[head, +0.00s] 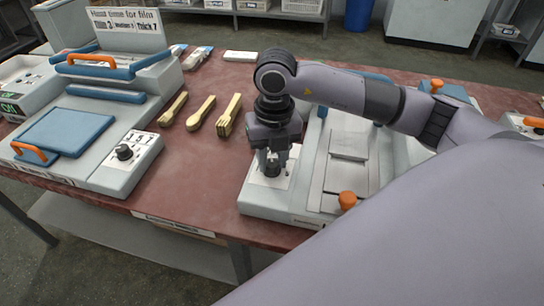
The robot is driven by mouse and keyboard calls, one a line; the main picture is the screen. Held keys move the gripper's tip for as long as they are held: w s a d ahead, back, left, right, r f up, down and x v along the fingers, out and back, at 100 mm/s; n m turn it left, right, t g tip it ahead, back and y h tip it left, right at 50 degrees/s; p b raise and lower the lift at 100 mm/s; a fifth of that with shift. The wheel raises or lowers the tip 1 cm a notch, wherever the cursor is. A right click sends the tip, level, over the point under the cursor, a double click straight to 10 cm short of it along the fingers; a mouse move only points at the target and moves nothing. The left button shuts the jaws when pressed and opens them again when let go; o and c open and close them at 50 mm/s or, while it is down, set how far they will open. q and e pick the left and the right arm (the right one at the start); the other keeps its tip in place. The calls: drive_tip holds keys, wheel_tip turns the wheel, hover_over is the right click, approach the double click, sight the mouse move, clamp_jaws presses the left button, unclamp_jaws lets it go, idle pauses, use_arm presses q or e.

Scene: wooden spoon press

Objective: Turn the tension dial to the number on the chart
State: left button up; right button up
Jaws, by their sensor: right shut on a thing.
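My right gripper (271,160) points down at the front left corner of the grey press (262,207) in the middle. It is shut on a small dark dial (271,169) on a white plate there. The fingers hide most of the dial, so I cannot read its setting. A chart board (126,22) stands behind the left machine; its lower line seems to read Thin 2, Medium 5, Thick 7, but the small print is unclear. My left gripper is not in view.
A left machine (100,182) with blue pads, orange handles and a black knob (124,152) stands on the red table (185,195). Several wooden spoons and forks (201,113) lie between the machines. An orange knob (347,200) is on the press's front right. My right arm covers the right side.

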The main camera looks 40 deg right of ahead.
sight(274, 163)
drive_tip(key=m, duration=0.3)
drive_tip(key=shift+r+m, duration=0.1)
drive_tip(key=shift+m, duration=0.4)
drive_tip(key=o, duration=1)
drive_tip(key=shift+o, duration=0.2)
drive_tip(key=shift+s+d+r, duration=0.1)
drive_tip(key=shift+r, duration=3.45)
